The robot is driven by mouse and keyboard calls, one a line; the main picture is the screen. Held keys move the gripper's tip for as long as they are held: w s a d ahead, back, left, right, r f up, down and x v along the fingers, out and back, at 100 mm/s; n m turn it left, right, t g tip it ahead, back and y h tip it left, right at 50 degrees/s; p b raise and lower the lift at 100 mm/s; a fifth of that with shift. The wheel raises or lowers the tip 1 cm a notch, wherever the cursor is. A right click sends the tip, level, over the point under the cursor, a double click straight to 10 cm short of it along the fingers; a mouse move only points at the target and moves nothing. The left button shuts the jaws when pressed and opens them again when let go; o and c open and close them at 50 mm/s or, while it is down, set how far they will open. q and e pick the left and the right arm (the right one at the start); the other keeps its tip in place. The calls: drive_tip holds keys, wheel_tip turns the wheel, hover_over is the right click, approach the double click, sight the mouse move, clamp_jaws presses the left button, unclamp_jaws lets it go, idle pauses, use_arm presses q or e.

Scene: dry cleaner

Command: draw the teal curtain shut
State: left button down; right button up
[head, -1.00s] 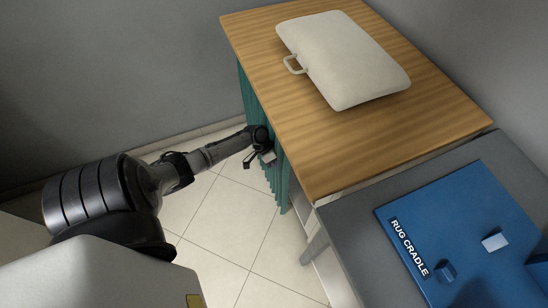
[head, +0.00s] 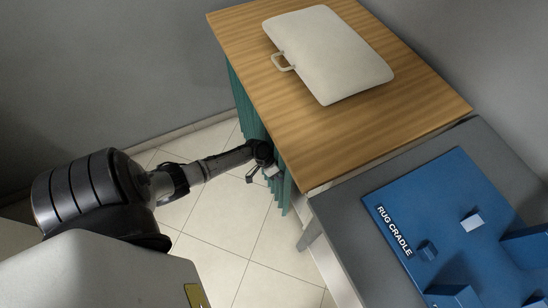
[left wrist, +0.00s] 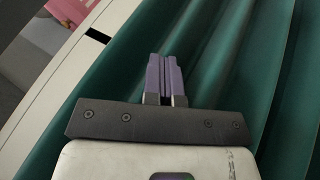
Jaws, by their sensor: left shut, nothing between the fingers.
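The teal curtain (head: 243,106) hangs in folds under the near left edge of the wooden counter (head: 345,146). It reaches along most of that side, and its right end is near the counter's front corner. My left gripper (head: 264,175) is at the curtain's right part, below the counter edge. In the left wrist view the purple fingers (left wrist: 165,76) of this gripper are together with nothing between them, in front of the teal folds (left wrist: 225,60). Whether they touch the cloth, I cannot tell. My right gripper is not in view.
A cream cushion-like bag (head: 328,55) with a handle lies on the counter. A grey table with a blue rug cradle (head: 400,208) stands at the right. The tiled floor (head: 215,215) is clear. A pale frame strip (left wrist: 75,65) borders the curtain, with something pink beyond.

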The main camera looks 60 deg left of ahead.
sight(288, 190)
use_arm(q)
drive_tip(key=d+p, duration=0.1)
drive_tip(key=d, duration=0.5)
drive_tip(key=shift+s+d+r+p, duration=0.1)
drive_tip(key=shift+s+d+p, duration=0.1)
drive_tip(key=shift+p, duration=0.15)
drive_tip(key=shift+d, duration=0.25)
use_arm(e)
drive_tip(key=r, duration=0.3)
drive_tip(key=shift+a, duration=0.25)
use_arm(q)
drive_tip(key=shift+a, duration=0.1)
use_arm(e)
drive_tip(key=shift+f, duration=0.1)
